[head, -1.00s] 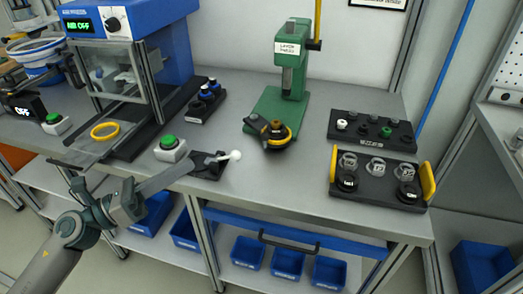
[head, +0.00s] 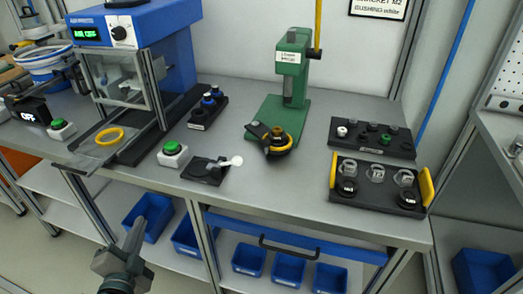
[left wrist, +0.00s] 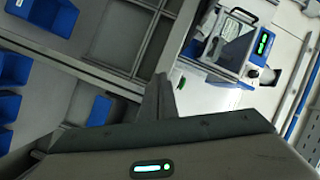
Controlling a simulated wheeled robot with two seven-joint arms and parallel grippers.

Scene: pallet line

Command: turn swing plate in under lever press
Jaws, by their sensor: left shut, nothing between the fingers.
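The green lever press (head: 291,75) stands at the back middle of the bench, with its yellow lever (head: 318,28) upright on the right side. The swing plate (head: 281,151), black with a yellow rim, is turned out at the front of the press base. A brass-coloured part (head: 277,132) sits on it. My left gripper (head: 136,232) is low at the left, in front of the bench edge and well away from the plate. It is shut and empty. Its fingers also show in the left wrist view (left wrist: 160,97). My right gripper is not in view.
A blue machine (head: 135,22) with a sliding tray stands at the left. A green button box (head: 173,154) and a black block with a white-knobbed lever (head: 207,170) are near the front edge. Black part racks (head: 372,137) stand at the right. A blue-fronted drawer (head: 300,236) is below.

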